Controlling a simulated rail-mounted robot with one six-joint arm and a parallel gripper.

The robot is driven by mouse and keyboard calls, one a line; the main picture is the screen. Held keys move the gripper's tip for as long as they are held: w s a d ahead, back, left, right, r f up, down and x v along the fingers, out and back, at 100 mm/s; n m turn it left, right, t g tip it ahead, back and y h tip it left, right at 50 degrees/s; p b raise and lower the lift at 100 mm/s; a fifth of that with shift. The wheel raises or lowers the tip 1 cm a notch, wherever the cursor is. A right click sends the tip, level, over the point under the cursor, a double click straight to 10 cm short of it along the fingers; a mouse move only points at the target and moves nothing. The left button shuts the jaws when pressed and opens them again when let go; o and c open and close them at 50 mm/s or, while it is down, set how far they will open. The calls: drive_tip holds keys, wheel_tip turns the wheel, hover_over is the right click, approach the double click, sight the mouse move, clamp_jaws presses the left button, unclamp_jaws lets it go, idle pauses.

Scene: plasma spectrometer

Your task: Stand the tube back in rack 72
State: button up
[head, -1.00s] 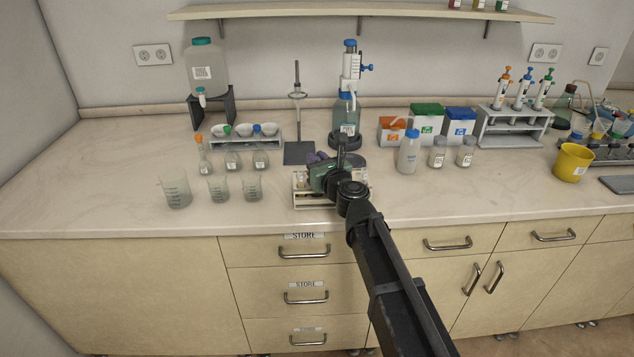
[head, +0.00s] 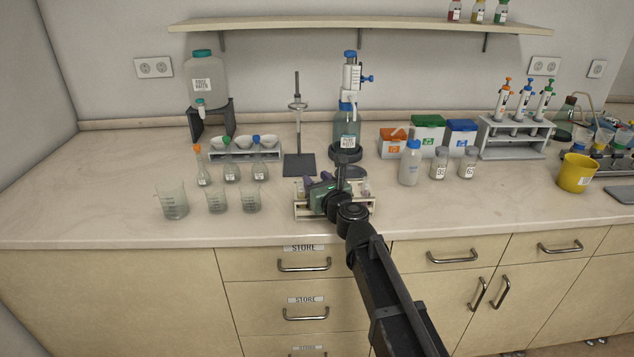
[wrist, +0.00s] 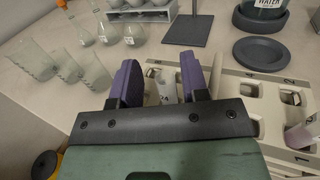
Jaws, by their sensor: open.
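My gripper (head: 308,182) is low over the white rack (head: 302,213), which stands near the bench's front edge. A pinkish tube (wrist: 300,136) sits in the rack at the right of the wrist view; in the head view a small tube (head: 366,188) stands at the rack's right end. My gripper hides much of the rack. The rack's number is too small to read.
Glass beakers (head: 215,201) stand left of the rack, and flasks (head: 231,173) behind them. A stand (head: 298,165) and a dispenser bottle (head: 346,130) are behind the rack. The bench front between is clear.

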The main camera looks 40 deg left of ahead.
drive_tip(key=v, duration=1.2)
drive_tip(key=w+d+f+n+g+h, duration=0.15)
drive_tip(key=d+f+n+h, duration=0.45)
drive_tip(key=d, duration=0.6)
drive_tip(key=d+f+n+g+h, duration=0.15)
drive_tip(key=d+f+n, duration=0.25)
drive_tip(key=d+n, duration=0.55)
drive_tip(key=d+f+n+g+h, duration=0.25)
drive_tip(key=d+f+n, duration=0.25)
drive_tip(key=d, duration=1)
drive_tip(key=s+d+f+n+g+h, duration=0.1)
drive_tip(key=s+d+h, duration=0.1)
drive_tip(key=d, duration=0.6)
drive_tip(key=s+d+f+n+g+h, duration=0.1)
drive_tip(key=s+d+n+h, duration=0.1)
drive_tip(key=d, duration=0.5)
drive_tip(key=shift+s+d+g+h, duration=0.35)
drive_tip(key=shift+s+h, duration=0.35)
drive_tip(key=shift+h, duration=0.3)
wheel_tip(320, 180, up, 12)
drive_tip(key=p, duration=1.1)
drive_tip(key=shift+p, duration=0.4)
